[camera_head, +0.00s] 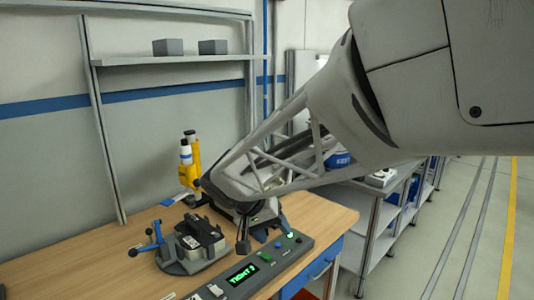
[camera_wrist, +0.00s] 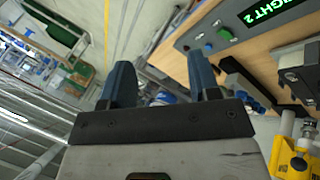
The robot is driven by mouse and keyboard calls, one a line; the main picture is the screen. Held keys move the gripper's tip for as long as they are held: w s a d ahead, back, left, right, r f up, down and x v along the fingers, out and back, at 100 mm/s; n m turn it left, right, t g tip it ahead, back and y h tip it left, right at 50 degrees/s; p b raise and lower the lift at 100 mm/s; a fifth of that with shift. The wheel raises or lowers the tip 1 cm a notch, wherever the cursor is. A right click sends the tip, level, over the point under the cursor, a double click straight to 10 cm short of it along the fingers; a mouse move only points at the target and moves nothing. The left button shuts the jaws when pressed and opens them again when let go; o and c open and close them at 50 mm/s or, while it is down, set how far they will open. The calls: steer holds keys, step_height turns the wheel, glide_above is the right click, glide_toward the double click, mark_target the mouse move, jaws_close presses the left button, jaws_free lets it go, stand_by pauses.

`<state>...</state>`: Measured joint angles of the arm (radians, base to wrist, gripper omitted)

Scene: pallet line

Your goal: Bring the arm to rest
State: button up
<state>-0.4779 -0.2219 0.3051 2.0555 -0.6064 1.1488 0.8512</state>
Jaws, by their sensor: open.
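My gripper hangs over the right part of the wooden workbench (camera_head: 95,258) in the head view, at the end of my arm, which reaches in from the upper right. In the wrist view its two dark fingers stand apart with nothing held between them (camera_wrist: 161,70). The fingers show only partly in the head view. The control panel (camera_head: 270,262) with a lit green display reading "TIGHT 2" lies just below the gripper in that picture. It also shows at the upper right of the wrist view (camera_wrist: 212,35). The gap between gripper and panel cannot be told.
A round fixture with blue-handled clamps (camera_head: 182,266) holds a dark block-like part left of the gripper. A yellow stand (camera_head: 190,172) rises behind it. A shelf (camera_head: 170,60) carries two grey boxes. A metal cart (camera_head: 372,215) stands right of the bench; the aisle beyond is clear.

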steer(key=s+d+y, duration=0.3)
steer(key=s+d, duration=0.5)
steer(key=s, duration=0.3)
steer(key=s+d+y, duration=0.2)
steer(key=s+d, duration=0.7)
steer(key=s, duration=0.3)
steer(key=shift+d+n+y, duration=0.15)
steer(key=shift+n+y, duration=0.15)
steer(key=shift+y, duration=0.1)
steer(key=shift+f, duration=0.1)
